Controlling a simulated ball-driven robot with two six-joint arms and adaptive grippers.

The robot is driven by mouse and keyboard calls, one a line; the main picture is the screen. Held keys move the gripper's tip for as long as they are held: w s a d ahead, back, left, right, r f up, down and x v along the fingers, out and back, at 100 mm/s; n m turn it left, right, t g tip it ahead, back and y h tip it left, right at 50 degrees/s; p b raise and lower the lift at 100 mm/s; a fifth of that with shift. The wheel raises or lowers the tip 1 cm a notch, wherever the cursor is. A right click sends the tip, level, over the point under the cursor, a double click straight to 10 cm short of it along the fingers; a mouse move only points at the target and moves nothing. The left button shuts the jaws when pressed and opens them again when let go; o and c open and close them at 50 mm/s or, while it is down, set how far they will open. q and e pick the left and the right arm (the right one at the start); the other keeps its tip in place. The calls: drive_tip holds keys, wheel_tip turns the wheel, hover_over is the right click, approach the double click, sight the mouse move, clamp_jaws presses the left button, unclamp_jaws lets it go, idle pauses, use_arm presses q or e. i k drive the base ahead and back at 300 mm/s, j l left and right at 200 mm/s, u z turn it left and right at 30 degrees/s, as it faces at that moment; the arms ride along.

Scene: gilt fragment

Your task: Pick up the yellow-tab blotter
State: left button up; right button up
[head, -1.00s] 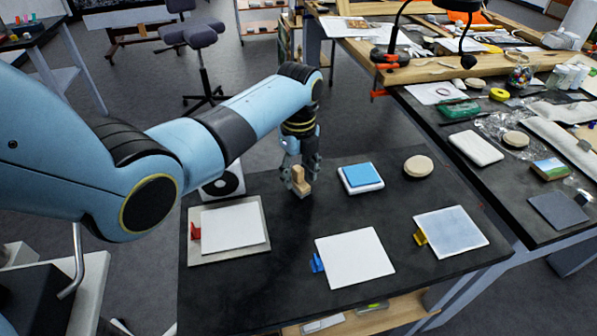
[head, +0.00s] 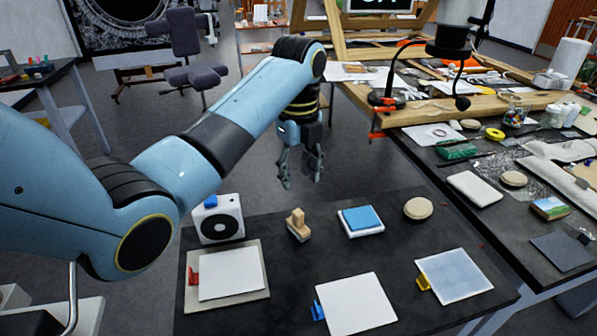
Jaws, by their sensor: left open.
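The yellow-tab blotter (head: 455,275) is a pale grey-blue square sheet with a yellow tab (head: 423,284) at its left edge. It lies flat at the right front of the black table. My left gripper (head: 301,184) is open and empty, raised above the far edge of the table, well up and left of the blotter. My right gripper does not show.
A blue-tab white sheet (head: 356,304) and a red-tab sheet on a board (head: 230,274) lie left of the blotter. Behind are a wooden block (head: 298,225), a blue pad (head: 361,219), a round disc (head: 418,208) and a white box with a black ring (head: 219,219). A cluttered bench (head: 480,220) stands right.

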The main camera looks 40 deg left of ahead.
sight(453, 275)
drive_tip(key=k+l, duration=0.75)
drive_tip(key=k, duration=0.1)
